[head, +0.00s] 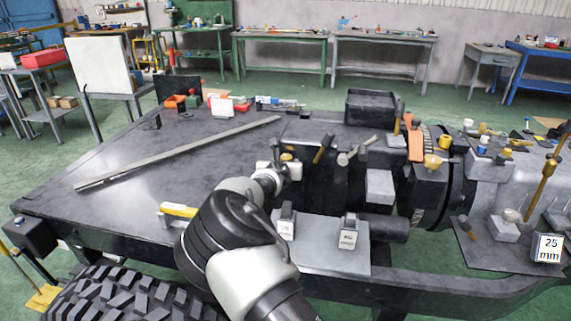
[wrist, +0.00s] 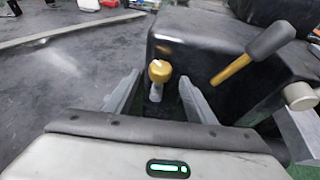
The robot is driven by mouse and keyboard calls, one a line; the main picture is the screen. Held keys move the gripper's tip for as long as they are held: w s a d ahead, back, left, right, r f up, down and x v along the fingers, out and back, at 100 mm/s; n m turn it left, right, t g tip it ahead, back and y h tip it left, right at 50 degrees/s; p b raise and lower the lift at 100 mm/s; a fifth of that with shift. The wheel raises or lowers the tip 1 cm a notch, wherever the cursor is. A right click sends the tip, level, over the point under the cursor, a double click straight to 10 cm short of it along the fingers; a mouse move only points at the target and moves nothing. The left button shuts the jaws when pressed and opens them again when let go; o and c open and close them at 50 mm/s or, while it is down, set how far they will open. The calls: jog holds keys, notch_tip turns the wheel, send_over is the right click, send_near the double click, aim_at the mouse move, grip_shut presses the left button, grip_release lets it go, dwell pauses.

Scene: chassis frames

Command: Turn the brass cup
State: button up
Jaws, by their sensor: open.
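The brass cup (wrist: 159,70) is a small gold cap with a white mark on top. It stands on a short silver stem by the dark block. In the wrist view it shows between the two fingers of my gripper (wrist: 161,82), with a gap on each side. The fingers are open and hold nothing. In the head view my gripper (head: 288,171) is at the left end of the dark machinery, and the small brass top (head: 287,157) shows just behind it. How far the fingertips are from the cup is hard to tell.
A lever with a dark grip and brass shaft (wrist: 251,54) rises just right of the cup. A long metal bar (head: 180,153) lies on the dark deck at left. Another brass piece (head: 433,161) sits farther right. Labelled blocks stand on a grey plate (head: 320,252) in front.

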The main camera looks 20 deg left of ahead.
jog(key=shift+x, duration=1.65)
jog(key=c, duration=1)
jog(key=shift+a+f+b, duration=0.1)
jog(key=shift+f+b, duration=0.15)
jog(key=shift+b, duration=0.4)
jog(key=shift+c, duration=0.2)
jog(key=shift+a+r+m+h+b, duration=0.1)
jog(key=shift+a+m+h+b, duration=0.2)
jog(key=shift+m+h, duration=0.5)
jog(key=shift+a+r+m+h+b, duration=0.1)
jog(key=shift+m+h+b, duration=0.35)
jog(key=shift+m+h, duration=0.3)
jog(key=shift+a+r+m+h+b, duration=0.1)
jog(key=shift+a+m+h+b, duration=0.2)
jog(key=shift+m+h, duration=0.5)
jog(key=shift+d+f+h, duration=0.1)
jog(key=shift+d+h, duration=0.05)
jog(key=shift+h, duration=0.1)
